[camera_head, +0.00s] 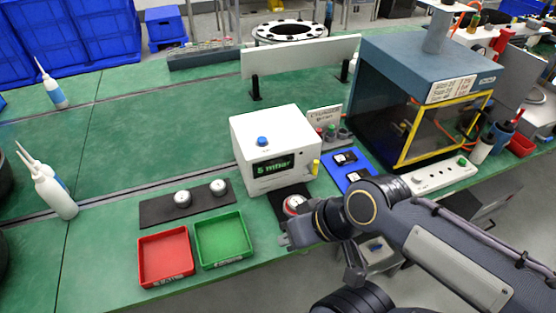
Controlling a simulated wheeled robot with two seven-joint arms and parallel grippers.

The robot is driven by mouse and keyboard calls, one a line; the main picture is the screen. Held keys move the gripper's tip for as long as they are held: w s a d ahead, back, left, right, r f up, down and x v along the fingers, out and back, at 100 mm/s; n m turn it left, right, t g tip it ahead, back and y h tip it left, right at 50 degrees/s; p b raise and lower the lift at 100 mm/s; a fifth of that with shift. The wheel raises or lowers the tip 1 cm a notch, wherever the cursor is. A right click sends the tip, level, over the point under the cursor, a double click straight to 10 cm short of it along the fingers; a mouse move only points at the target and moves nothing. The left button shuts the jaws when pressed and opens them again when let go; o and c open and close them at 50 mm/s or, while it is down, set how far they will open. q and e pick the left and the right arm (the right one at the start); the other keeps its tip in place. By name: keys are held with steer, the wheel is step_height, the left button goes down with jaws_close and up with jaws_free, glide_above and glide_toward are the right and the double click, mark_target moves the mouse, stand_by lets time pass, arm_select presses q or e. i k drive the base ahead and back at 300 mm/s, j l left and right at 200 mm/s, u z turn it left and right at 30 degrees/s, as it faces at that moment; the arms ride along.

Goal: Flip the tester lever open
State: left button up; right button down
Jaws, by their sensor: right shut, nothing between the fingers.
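The tester is a white box (272,150) with a lit display reading about "5 mbar" and a blue knob (262,141) on its top. A small upright yellow piece (316,167) at its right front corner looks like the lever. A round red-and-white part (294,204) sits on a black pad in front of the tester, partly hidden by my right gripper. My right gripper (284,241) is shut and empty, near the table's front edge, just in front of that part and apart from the yellow piece. My left gripper is not in view.
A red tray (165,280) and a green tray (222,264) stand front left. A dark mat (155,209) behind them bears two round white parts. A blue mat (340,180), a white power strip (440,176) and a yellow-framed enclosure (400,65) are at right.

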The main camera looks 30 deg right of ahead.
mark_target(313, 169)
steer(key=k+z, duration=0.15)
steer(key=z, duration=1.3)
steer(key=i+l, duration=0.35)
steer(key=l, duration=0.15)
steer(key=i+l, duration=0.3)
steer(key=l, duration=0.25)
steer(key=z, duration=0.05)
